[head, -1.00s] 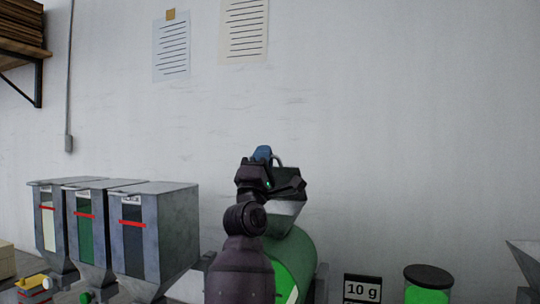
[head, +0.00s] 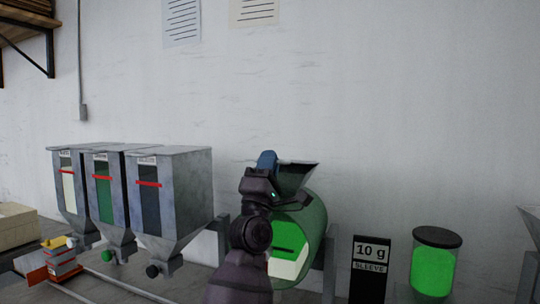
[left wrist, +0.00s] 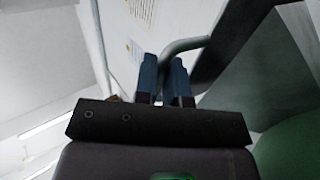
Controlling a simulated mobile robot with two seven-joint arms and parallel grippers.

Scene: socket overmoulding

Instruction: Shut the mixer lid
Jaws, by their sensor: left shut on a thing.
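The mixer (head: 312,225) is a green, see-through drum on the bench, with a dark, funnel-shaped mouth on top. Its lid (head: 298,165) shows as a dark, thin-edged piece at the mouth, partly hidden by my gripper; I cannot tell whether it is fully down. My left gripper (head: 266,161) is at the left of the mouth, its blue fingers pointing up. In the left wrist view, the fingers (left wrist: 165,80) are shut on a grey, bent handle (left wrist: 187,45), beside a dark plate (left wrist: 232,45). My right gripper is not in view.
Several grey hoppers (head: 180,190) with red bands stand to the left. A "10 g sleeve" sign (head: 370,265) and a black-lidded jar of green material (head: 433,268) stand to the right.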

